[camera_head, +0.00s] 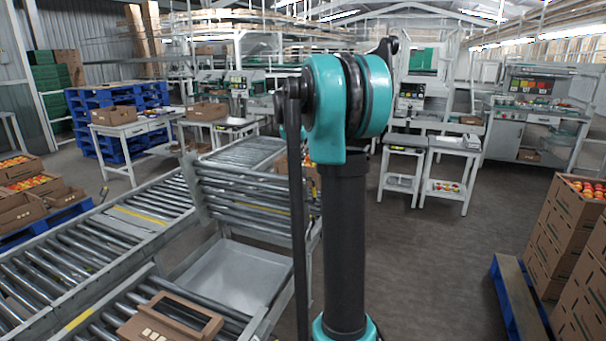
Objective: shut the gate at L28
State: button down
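A gate-like section of roller conveyor (240,192) stands tilted up at the far side of a gap in the conveyor line, left of my arm. A bare grey metal sheet (235,275) shows low in the gap. No L28 label can be read, so I cannot confirm that this is the gate named. My teal and dark arm stands upright in the middle and hides part of the section's right end. My gripper is not in view.
Near the gap, a cardboard tray (170,322) lies on the near rollers. A long roller conveyor (100,240) runs along the left. Stacked cartons (570,245) and a blue pallet (517,300) stand at right. The floor (430,265) between is clear.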

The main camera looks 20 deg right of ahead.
aim_at(303, 172)
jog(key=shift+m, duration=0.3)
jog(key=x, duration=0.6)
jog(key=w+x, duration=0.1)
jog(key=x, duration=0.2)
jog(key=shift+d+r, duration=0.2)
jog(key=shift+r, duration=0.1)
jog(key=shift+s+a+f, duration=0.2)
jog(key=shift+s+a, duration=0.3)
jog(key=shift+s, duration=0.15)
